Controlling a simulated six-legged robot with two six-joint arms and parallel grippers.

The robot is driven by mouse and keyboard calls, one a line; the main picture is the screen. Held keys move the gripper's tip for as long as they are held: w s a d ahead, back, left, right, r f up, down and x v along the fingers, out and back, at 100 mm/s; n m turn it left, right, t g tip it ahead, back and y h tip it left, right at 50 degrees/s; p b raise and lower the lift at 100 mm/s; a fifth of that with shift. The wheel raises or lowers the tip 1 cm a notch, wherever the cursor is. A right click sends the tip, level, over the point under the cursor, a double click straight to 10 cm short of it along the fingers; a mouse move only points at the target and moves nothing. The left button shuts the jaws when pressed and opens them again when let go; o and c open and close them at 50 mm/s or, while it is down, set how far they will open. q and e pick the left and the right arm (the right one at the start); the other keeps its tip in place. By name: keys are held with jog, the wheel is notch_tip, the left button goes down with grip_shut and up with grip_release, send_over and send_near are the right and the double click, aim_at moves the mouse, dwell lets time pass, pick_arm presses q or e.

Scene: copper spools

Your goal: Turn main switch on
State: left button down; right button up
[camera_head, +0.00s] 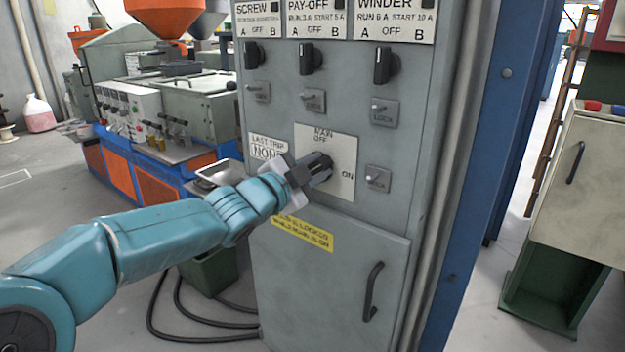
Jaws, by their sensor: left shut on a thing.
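The main switch (322,162) is a dark rotary knob on a pale plate (343,185) marked MAIN, OFF and ON, on the front of a grey cabinet (285,115). OFF stands at the top of the plate and ON at its right. My left gripper (312,173) is shut on the knob, with its teal arm coming in from the left. The fingers hide much of the knob, so I cannot tell exactly where it points. My right gripper is not in view.
Above are three selector knobs under SCREW, PAY-OFF (311,58) and WINDER labels, with small lock levers below them. A cabinet door with a dark handle (372,291) is below. An orange and blue machine (155,180) stands left, and black cables lie on the floor.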

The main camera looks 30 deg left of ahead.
pick_arm(q)
jog(key=m+b, duration=0.1)
jog(key=f+m+b, duration=0.1)
jog(key=m, duration=0.1)
jog(key=shift+d+m+b, duration=0.2)
jog(key=shift+m+b, duration=0.1)
jog(key=m, duration=0.1)
jog(key=m+b, duration=0.1)
jog(key=m, duration=0.1)
jog(key=shift+f+b, duration=0.25)
jog(key=shift+b, duration=0.05)
jog(key=shift+d+m+b, duration=0.1)
jog(key=shift+m+b, duration=0.25)
jog(key=shift+m, duration=0.35)
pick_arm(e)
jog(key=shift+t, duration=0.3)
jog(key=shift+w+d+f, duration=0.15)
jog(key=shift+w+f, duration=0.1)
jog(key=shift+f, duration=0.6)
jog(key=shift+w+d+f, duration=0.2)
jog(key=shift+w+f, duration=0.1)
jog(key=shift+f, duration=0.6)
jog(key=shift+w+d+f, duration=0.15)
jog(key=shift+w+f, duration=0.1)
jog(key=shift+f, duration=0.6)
pick_arm(q)
jog(key=c, duration=1)
grip_release()
jog(key=shift+o, duration=0.2)
